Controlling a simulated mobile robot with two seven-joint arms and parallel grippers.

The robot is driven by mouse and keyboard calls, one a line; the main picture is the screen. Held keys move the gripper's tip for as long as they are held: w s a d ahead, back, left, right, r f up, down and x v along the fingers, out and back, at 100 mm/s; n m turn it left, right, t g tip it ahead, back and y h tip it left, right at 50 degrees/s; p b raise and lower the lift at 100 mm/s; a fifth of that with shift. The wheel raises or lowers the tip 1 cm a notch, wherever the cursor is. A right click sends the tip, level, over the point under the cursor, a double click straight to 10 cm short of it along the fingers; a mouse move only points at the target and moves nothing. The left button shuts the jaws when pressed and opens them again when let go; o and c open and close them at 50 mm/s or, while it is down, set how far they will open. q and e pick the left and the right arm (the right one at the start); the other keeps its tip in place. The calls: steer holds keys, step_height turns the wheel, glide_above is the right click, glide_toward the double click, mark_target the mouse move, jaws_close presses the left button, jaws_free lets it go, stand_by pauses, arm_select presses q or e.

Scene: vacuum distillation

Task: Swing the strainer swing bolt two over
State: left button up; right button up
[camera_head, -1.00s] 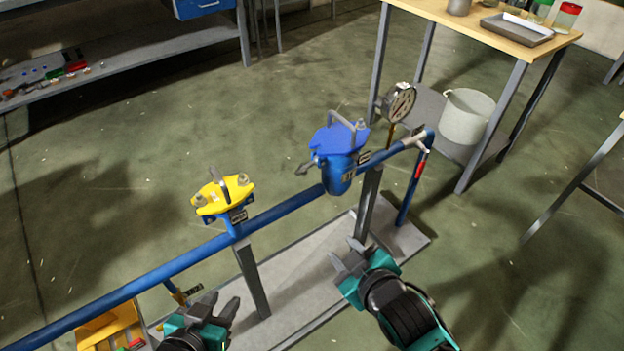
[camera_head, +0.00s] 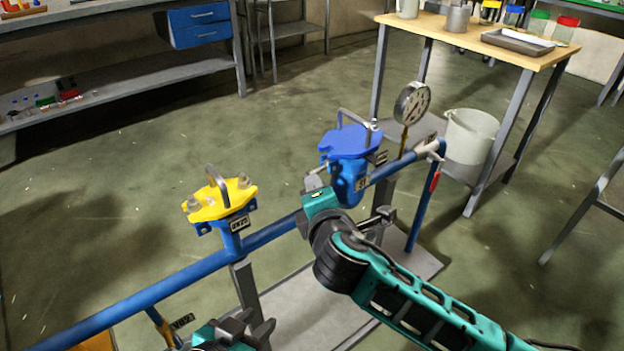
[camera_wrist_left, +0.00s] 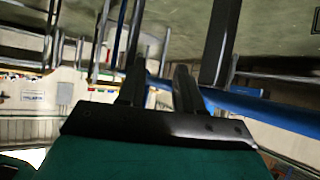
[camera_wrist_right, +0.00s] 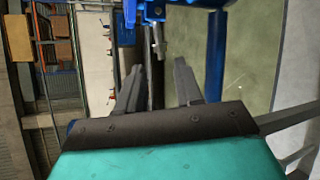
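The blue strainer (camera_head: 345,165) has a blue lid (camera_head: 348,139) with a grey handle. One swing bolt (camera_head: 373,132) stands upright at the lid's right side. The other swing bolt (camera_head: 320,168) sticks outward and down at the left side. It also appears in the right wrist view (camera_wrist_right: 157,38), just beyond the fingertips. My right gripper (camera_head: 314,183) is right below this left bolt, fingers apart and empty; contact cannot be told. It also shows in the right wrist view (camera_wrist_right: 160,75). My left gripper (camera_head: 258,325) is open and empty, low in front of the pipe.
A yellow-lidded fitting (camera_head: 217,203) with two upright bolts stands on the blue pipe (camera_head: 170,285) to the left. A pressure gauge (camera_head: 411,103) and a red-handled valve (camera_head: 434,180) are to the right. A wooden table (camera_head: 480,38) with a white bucket (camera_head: 470,137) stands behind.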

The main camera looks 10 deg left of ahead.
mark_target(311, 173)
steer(key=b+x, duration=0.3)
steer(key=x, duration=0.6)
steer(key=shift+a, duration=0.1)
steer(key=shift+c, duration=0.4)
jaws_close()
